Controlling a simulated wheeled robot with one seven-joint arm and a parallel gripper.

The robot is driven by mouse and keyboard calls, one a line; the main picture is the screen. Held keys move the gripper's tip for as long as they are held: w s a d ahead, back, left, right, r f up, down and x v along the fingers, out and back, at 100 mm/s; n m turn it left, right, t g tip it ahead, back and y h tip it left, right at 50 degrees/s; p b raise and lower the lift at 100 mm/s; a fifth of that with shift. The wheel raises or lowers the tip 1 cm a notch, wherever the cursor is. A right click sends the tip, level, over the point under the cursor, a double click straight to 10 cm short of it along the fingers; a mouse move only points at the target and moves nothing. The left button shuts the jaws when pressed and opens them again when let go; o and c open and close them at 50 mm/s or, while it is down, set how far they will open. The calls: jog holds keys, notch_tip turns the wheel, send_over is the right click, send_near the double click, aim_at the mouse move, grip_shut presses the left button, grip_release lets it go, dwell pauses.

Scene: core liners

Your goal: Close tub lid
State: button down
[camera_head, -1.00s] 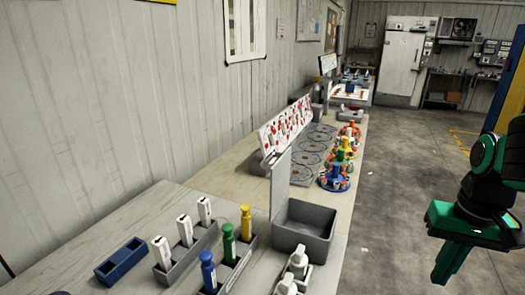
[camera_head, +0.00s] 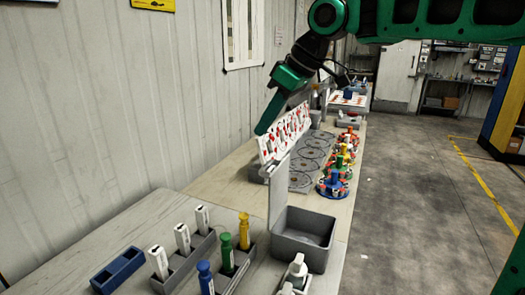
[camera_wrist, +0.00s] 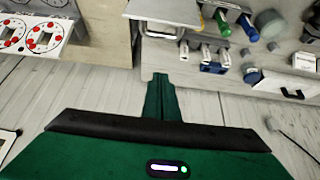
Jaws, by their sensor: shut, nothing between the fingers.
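The grey tub (camera_head: 303,240) stands open on the bench near its right edge in the head view, empty as far as I can see. Its lid (camera_head: 278,192) is a flat grey panel standing upright along the tub's left edge. My gripper (camera_head: 262,130) is shut and empty. In the head view its tip appears up and to the left of the lid's top edge, in front of the wall. Its shut green fingers also show in the wrist view (camera_wrist: 160,78), pointing toward the bench.
Near the tub are a blue tray (camera_head: 118,270), a rack of white bottles (camera_head: 182,238) and a rack of coloured bottles (camera_head: 244,231). A red-dotted panel (camera_head: 284,133) stands beyond the lid. Several coloured carousels (camera_head: 334,187) line the bench's right side.

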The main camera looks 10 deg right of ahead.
notch_tip(320, 180, down, 9)
jog(key=shift+w+a, duration=0.25)
jog(key=shift+a, duration=0.15)
dwell(0.4)
